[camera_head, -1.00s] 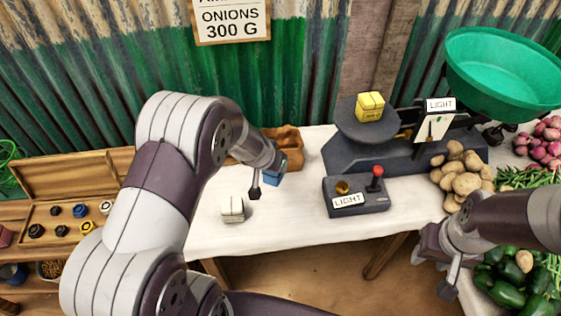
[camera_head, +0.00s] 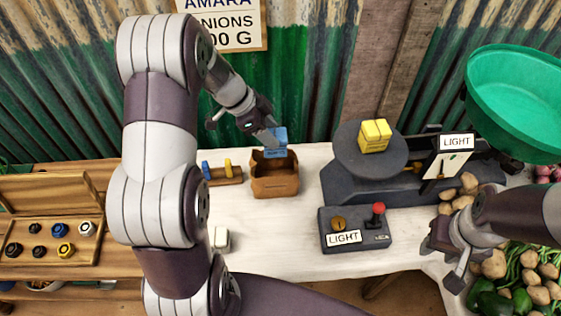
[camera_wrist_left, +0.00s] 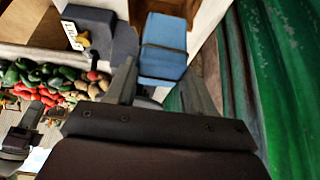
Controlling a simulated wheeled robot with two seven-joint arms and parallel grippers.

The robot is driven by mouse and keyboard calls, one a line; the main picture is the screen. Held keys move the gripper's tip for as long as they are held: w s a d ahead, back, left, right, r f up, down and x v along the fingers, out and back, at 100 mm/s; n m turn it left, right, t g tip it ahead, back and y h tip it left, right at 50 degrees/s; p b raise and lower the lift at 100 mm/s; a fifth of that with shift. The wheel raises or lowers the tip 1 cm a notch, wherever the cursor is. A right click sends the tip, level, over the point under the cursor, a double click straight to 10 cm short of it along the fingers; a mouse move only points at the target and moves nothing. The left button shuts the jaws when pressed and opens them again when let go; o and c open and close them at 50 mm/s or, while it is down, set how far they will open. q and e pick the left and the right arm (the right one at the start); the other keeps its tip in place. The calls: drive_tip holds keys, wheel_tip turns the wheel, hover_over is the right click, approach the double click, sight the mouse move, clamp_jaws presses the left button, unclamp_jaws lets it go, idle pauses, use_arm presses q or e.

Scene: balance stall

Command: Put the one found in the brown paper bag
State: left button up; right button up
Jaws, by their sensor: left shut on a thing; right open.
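My left gripper (camera_head: 266,136) is shut on a blue packet (camera_head: 273,143). The packet is over the back of the open brown paper bag (camera_head: 274,184), at about its rim; I cannot tell whether it touches. The blue packet also shows between the fingers in the left wrist view (camera_wrist_left: 164,50). A yellow packet (camera_head: 374,136) sits on the scale's dark plate (camera_head: 352,155). A white packet (camera_head: 221,239) stands on the table, partly hidden by my left arm. My right gripper (camera_head: 452,270) is open and empty at the table's front right.
The dark scale (camera_head: 430,185) has a green pan (camera_head: 515,100) and a LIGHT sign. A control box (camera_head: 355,230) with a red-knobbed lever stands in front. A small wooden rack (camera_head: 222,177) is left of the bag. Vegetables lie at right. The white tabletop (camera_head: 275,235) is clear before the bag.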

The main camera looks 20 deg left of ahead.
sight(269, 155)
use_arm(q)
drive_tip(key=f, duration=0.8)
drive_tip(key=shift+s, duration=0.35)
drive_tip(key=shift+f, duration=0.35)
use_arm(e)
drive_tip(key=shift+s+r, duration=0.3)
drive_tip(key=shift+r, duration=0.1)
drive_tip(key=shift+f, duration=0.1)
use_arm(q)
drive_tip(key=shift+f+b, duration=0.6)
drive_tip(key=shift+b, duration=0.35)
use_arm(e)
drive_tip(key=shift+f, duration=1.05)
use_arm(q)
drive_tip(key=o, duration=1)
drive_tip(key=shift+r, duration=0.1)
use_arm(e)
drive_tip(key=shift+r, duration=0.15)
